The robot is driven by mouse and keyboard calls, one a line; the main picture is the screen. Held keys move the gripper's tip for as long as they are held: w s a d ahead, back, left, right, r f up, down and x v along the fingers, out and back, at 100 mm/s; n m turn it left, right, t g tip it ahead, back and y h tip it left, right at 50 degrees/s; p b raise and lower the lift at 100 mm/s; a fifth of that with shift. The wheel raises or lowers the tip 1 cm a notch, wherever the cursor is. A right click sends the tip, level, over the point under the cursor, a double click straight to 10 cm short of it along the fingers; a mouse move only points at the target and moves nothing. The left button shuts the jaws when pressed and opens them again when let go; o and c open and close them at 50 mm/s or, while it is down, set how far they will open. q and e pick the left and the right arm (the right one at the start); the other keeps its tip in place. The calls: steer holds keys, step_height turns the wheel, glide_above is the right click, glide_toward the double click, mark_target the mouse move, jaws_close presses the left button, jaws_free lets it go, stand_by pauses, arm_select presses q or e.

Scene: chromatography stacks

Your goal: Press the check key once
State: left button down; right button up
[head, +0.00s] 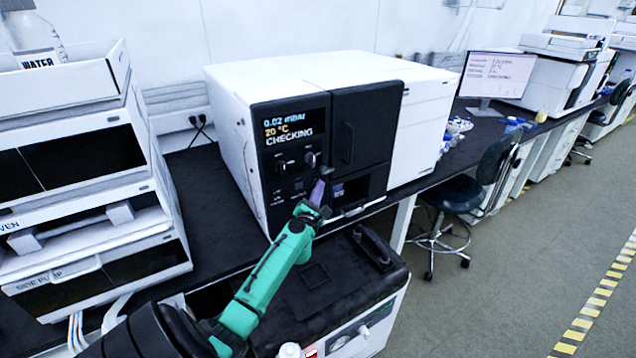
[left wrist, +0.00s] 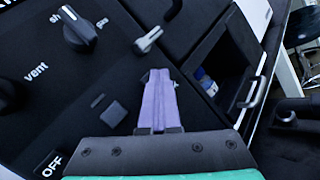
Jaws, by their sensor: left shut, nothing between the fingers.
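The instrument's black front panel (head: 262,165) has a lit display (head: 291,126) reading 0.02 mbar, 20 °C and CHECKING. In the left wrist view, a small dark grey square key (left wrist: 114,113) sits on the panel to the left of my fingers; I cannot read a label on it, so I cannot tell whether it is the check key. My left gripper (head: 318,189), with purple fingers, is in front of the lower panel. Its fingers (left wrist: 158,75) are together and empty; I cannot tell whether they touch the panel. My right gripper is in neither view.
Two knobs (left wrist: 77,30) and a small metal lever (left wrist: 149,39) stick out near my fingers. An open compartment (left wrist: 220,75) with a handle is to the right. A black-topped unit (head: 325,290) stands below the bench. A stack of white units (head: 75,190) is at left.

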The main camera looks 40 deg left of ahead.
arm_select(q)
steer(key=shift+s+d, duration=0.25)
steer(key=shift+d, duration=0.45)
steer(key=shift+p, duration=0.3)
steer(key=shift+s+d+p, duration=0.2)
steer(key=shift+s+d, duration=0.05)
steer(key=shift+d, duration=0.55)
steer(key=shift+s+d+p, duration=0.2)
steer(key=shift+s+d, duration=0.05)
steer(key=shift+d, duration=0.55)
steer(key=shift+s+d+p, duration=0.2)
steer(key=shift+s+d, duration=0.05)
steer(key=shift+d, duration=0.55)
